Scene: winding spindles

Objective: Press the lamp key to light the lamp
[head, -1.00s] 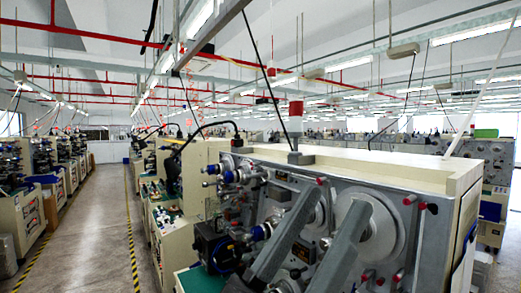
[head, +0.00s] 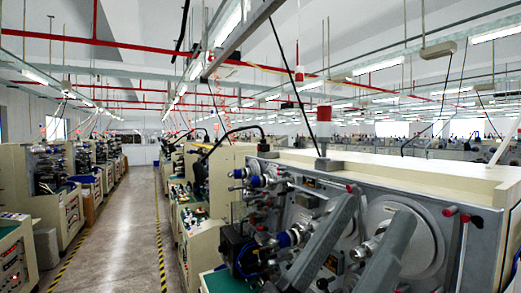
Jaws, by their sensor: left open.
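My left gripper (head: 379,207) seems to be the pair of plain grey bars rising from the bottom edge, spread apart in front of the winding machine (head: 440,182), with nothing between the tips. I cannot tell whether the bars touch the machine. A pale disc (head: 425,242) stands behind the right bar. A post lamp with a red and white head (head: 323,122) stands on top of the machine; I cannot tell whether it is lit. I cannot make out which part is the lamp key. My right gripper is not in view.
Blue-tipped spindles (head: 257,181), red knobs (head: 449,211) and a dark motor-like unit (head: 238,250) stick out from the machine front. A clear aisle (head: 125,230) with a yellow-black floor line runs back on the left, between rows of machines.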

